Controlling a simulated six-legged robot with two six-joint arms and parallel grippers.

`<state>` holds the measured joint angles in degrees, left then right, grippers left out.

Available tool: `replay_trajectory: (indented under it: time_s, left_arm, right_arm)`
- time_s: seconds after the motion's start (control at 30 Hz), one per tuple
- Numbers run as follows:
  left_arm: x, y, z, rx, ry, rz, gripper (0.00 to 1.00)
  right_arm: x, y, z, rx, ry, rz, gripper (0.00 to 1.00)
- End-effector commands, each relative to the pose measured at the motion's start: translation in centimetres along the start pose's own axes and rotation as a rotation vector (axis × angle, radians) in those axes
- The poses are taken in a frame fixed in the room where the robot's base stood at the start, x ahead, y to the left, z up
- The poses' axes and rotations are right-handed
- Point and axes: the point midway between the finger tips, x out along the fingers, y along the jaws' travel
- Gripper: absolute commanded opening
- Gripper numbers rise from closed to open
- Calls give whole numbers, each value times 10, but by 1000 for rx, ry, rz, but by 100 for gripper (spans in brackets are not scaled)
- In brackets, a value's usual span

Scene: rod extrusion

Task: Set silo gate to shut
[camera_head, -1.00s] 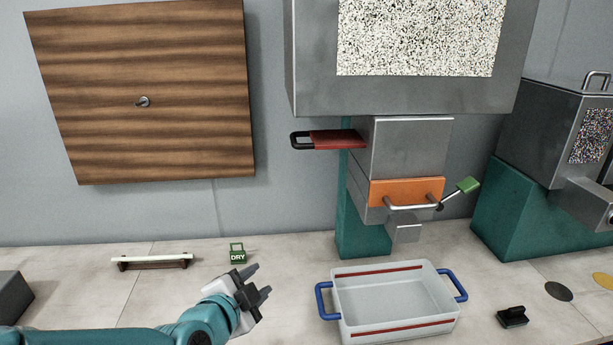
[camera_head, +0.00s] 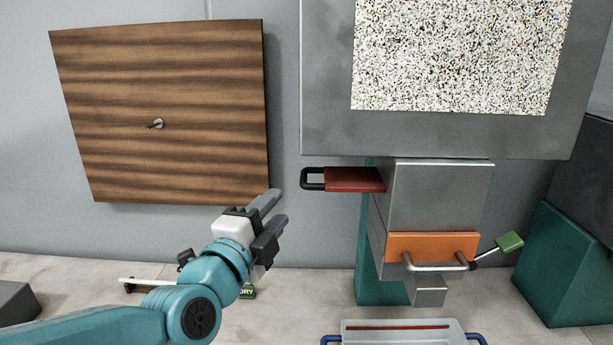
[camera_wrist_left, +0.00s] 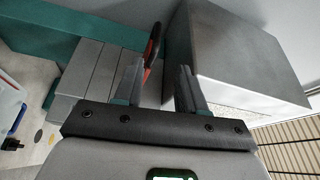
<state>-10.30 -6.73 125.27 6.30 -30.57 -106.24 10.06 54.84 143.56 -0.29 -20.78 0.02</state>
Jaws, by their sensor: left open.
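The silo (camera_head: 330,90) is a big grey box with a speckled window, at the upper right of the head view. Its gate (camera_head: 352,179) is a red plate under the box, with a black loop handle (camera_head: 312,179) sticking out to the left. My left gripper (camera_head: 279,207) is open and empty, left of and a little below the handle, apart from it. In the left wrist view, the red and black handle (camera_wrist_left: 153,45) shows beyond the gap between the open fingers (camera_wrist_left: 158,88), close to one finger that partly hides it. My right gripper is not in view.
Below the gate are a grey chute with an orange panel (camera_head: 420,246) and a green-tipped lever (camera_head: 509,241). A clear bin (camera_head: 400,335) with blue handles stands below. A wooden board (camera_head: 160,110) hangs on the wall at left. A green DRY tag (camera_head: 247,293) is partly behind my arm.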

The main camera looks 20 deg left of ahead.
Motion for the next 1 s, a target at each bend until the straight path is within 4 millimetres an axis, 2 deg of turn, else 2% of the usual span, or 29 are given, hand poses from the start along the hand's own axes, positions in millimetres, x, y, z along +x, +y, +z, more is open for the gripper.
replay_trajectory:
  time_s: [0.03,0.3,0.5,0.7,0.93,1.0]
  left_arm:
    - [14,1,0,0,0,5,40]
    - [77,-1,-1,-1,1,5,40]
    - [111,1,-2,-1,2,4,40]
    - [123,2,-2,-2,2,2,40]
    - [124,2,-3,-2,2,3,40]
    - [124,2,-3,-2,2,3,17]
  right_arm:
    - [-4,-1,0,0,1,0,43]
    - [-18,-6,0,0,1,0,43]
    - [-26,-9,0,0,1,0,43]
    - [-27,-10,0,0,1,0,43]
    - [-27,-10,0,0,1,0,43]
    - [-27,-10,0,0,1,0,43]
